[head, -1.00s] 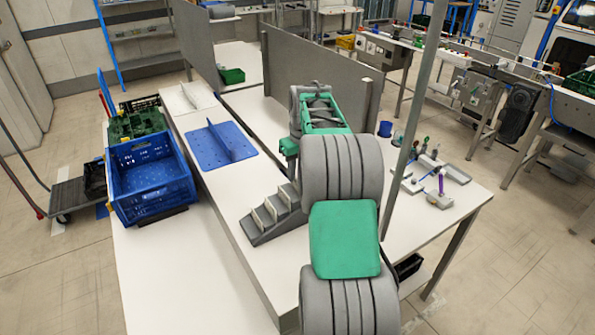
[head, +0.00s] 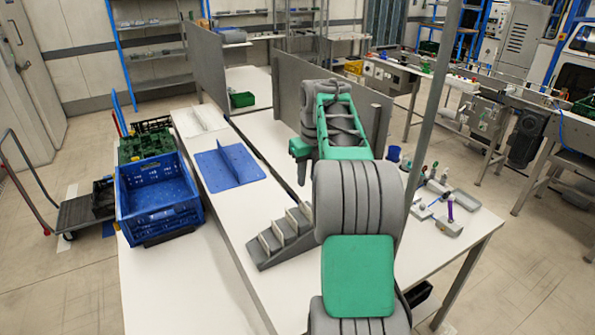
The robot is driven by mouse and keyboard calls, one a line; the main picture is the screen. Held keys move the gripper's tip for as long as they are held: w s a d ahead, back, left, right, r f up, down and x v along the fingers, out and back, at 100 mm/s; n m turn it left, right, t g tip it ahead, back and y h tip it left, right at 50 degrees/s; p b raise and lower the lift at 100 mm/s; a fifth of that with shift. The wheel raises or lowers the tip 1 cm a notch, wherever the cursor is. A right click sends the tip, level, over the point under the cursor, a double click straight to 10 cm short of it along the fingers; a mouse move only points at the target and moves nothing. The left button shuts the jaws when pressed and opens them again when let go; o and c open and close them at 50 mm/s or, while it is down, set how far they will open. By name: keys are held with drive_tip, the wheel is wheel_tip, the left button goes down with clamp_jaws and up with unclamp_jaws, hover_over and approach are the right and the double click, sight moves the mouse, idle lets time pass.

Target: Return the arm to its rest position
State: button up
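My grey and green arm rises from the bottom of the head view and reaches forward over the white worktable (head: 235,215). Its links and joints stand to the right of the grey stepped rack.
A blue crate (head: 158,198) sits on the lower surface at left, with a green crate (head: 147,145) behind it. A blue divider plate (head: 229,166) and the stepped rack (head: 281,237) are on the table. A thin grey post (head: 436,90) stands right of the arm.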

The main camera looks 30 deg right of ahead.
drive_tip(key=s+a+r+n+t+b, duration=0.1)
drive_tip(key=s+a+n, duration=0.3)
drive_tip(key=a+n, duration=0.5)
drive_tip(key=s+a+r+n+b, duration=0.1)
drive_tip(key=s+a+n, duration=0.3)
drive_tip(key=a+n, duration=0.55)
drive_tip(key=s+a+f+n+t, duration=0.1)
drive_tip(key=s+a+f+n, duration=0.3)
drive_tip(key=n, duration=0.5)
drive_tip(key=s+a+f+n, duration=0.4)
drive_tip(key=s+a+n, duration=0.1)
drive_tip(key=s+n, duration=0.3)
drive_tip(key=shift+s+f+n+t+b, duration=0.2)
drive_tip(key=shift+n+t+b, duration=0.15)
drive_tip(key=shift+n, duration=0.2)
drive_tip(key=shift+s+a, duration=0.1)
drive_tip(key=shift+a, duration=0.05)
